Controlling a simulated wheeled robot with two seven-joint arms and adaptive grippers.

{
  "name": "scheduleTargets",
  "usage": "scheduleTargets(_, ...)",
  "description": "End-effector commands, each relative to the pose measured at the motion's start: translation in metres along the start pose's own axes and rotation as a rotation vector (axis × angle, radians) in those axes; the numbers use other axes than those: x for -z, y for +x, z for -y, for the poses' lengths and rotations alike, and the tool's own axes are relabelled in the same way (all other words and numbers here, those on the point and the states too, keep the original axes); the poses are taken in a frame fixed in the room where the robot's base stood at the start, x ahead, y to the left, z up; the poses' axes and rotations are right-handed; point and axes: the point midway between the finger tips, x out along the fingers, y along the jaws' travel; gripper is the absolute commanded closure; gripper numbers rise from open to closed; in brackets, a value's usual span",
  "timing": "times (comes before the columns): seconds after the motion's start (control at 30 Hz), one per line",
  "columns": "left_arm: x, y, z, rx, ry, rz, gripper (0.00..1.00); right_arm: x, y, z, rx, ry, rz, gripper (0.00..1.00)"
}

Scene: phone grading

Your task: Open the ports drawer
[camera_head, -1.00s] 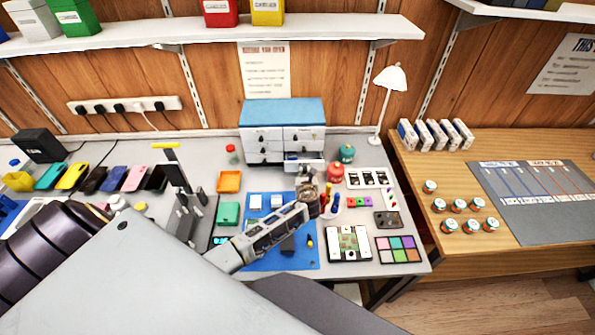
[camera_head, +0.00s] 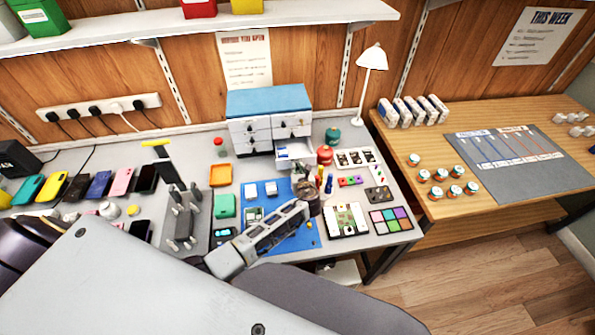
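A small white drawer cabinet (camera_head: 270,103) with a blue top stands at the back of the bench. Its lower right drawer (camera_head: 294,153) sticks out, with its pale inside showing from above. The drawer labels are too small to read, so I cannot tell from writing which is the ports drawer.
Red and green round containers (camera_head: 325,155) and small bottles stand close right of the drawer. A blue mat (camera_head: 300,238) lies under my arm. A dark grey stand (camera_head: 181,222) is to the left. A lamp (camera_head: 371,60) stands behind right.

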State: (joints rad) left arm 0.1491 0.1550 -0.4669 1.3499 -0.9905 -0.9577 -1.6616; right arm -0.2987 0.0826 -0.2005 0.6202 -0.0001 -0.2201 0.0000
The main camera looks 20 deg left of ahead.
Motion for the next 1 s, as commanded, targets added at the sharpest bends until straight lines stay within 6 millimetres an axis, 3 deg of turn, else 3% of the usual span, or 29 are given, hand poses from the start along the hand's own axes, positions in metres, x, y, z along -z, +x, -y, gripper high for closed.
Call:
scheduleTargets(0.03,0.0,0.0,0.0,0.0,0.0,0.001,0.77,0.001,0.0,-0.002,-0.002,0.0,-0.001,1.0)
scheduleTargets(0.17,0.0,0.0,0.0,0.001,0.0,0.0,0.61,0.001,0.0,-0.003,-0.003,-0.001,-0.001,1.0)
scheduleTargets(0.67,0.001,-0.004,0.001,0.002,0.001,-0.001,0.61,-0.001,0.0,0.003,0.003,0.002,0.001,1.0)
scheduleTargets(1.0,0.001,-0.03,0.001,0.002,-0.001,-0.001,0.61,-0.001,0.0,0.003,0.003,0.002,0.001,1.0)
